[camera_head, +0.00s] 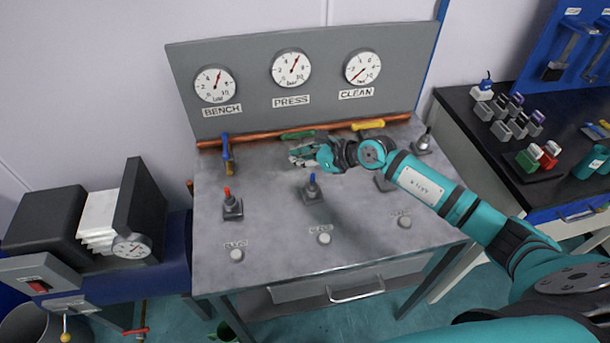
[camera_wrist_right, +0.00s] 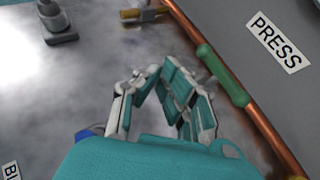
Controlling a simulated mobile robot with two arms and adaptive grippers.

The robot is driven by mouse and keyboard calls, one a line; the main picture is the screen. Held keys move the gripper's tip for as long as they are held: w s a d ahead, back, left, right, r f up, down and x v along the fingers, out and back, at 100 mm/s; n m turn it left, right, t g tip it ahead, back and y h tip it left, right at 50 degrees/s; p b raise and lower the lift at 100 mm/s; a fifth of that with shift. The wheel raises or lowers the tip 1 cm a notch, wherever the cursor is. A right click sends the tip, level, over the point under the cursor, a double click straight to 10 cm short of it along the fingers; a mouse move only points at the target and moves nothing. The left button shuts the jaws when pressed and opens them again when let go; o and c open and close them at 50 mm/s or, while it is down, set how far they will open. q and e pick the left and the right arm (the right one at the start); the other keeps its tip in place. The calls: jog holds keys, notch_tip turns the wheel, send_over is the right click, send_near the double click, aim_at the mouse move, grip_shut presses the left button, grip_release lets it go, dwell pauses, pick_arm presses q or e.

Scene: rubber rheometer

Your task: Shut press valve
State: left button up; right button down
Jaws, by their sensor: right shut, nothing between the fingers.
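The press valve's green handle (camera_head: 297,134) lies along the copper pipe below the PRESS gauge (camera_head: 291,68). It also shows in the right wrist view (camera_wrist_right: 222,75), in line with the pipe. My right gripper (camera_head: 299,157) is just in front of the handle, on the table side of the pipe. Its fingers (camera_wrist_right: 157,72) are drawn together with nothing between them. The fingers appear apart from the green handle. My left gripper is not in view.
The blue bench handle (camera_head: 226,147) stands crosswise to the copper pipe (camera_head: 260,136); the yellow handle (camera_head: 368,124) lies along it. A red-tipped toggle (camera_head: 232,204) and a blue-tipped toggle (camera_head: 312,187) stand on the grey tabletop (camera_head: 275,215). The gauge panel rises behind.

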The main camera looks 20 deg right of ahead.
jog(key=shift+s+a+r, duration=0.1)
jog(key=shift+s+r, duration=0.4)
jog(key=shift+s, duration=0.45)
jog(key=s+r, duration=0.1)
jog(key=s, duration=0.2)
jog(key=s+r, duration=0.1)
jog(key=shift+s+a+r, duration=0.15)
jog(key=shift+r, duration=0.15)
jog(key=shift+s+r, duration=0.2)
jog(key=shift+s, duration=0.2)
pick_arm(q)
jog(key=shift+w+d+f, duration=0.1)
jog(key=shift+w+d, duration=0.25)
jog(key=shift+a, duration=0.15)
